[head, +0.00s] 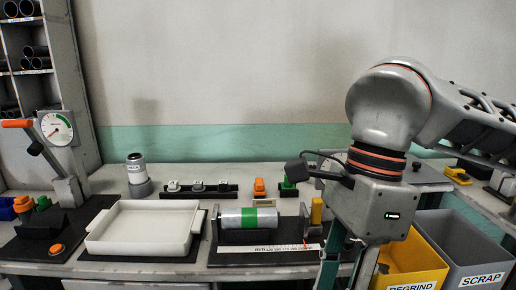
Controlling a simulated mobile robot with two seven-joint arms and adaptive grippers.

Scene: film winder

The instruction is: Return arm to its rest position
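My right arm comes in from the right. Its large grey joint and wrist block hang in front of the right part of the bench (280,178). My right gripper (346,266) points down from the wrist block, between the winder and the yellow bin, nearer to me than the bench. Its fingertips are cut off by the bottom edge, so whether it is open or shut, or holds anything, is hidden. My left arm and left gripper are out of view. The winder holds a grey roll (248,217) with a green band, lying level above a dark base.
A white tray (143,247) sits left of the winder. A gauge press (58,127) with an orange handle stands at far left. A yellow regrind bin (411,282) and grey scrap bin (482,266) stand close to the right of my gripper. The space above the tray is clear.

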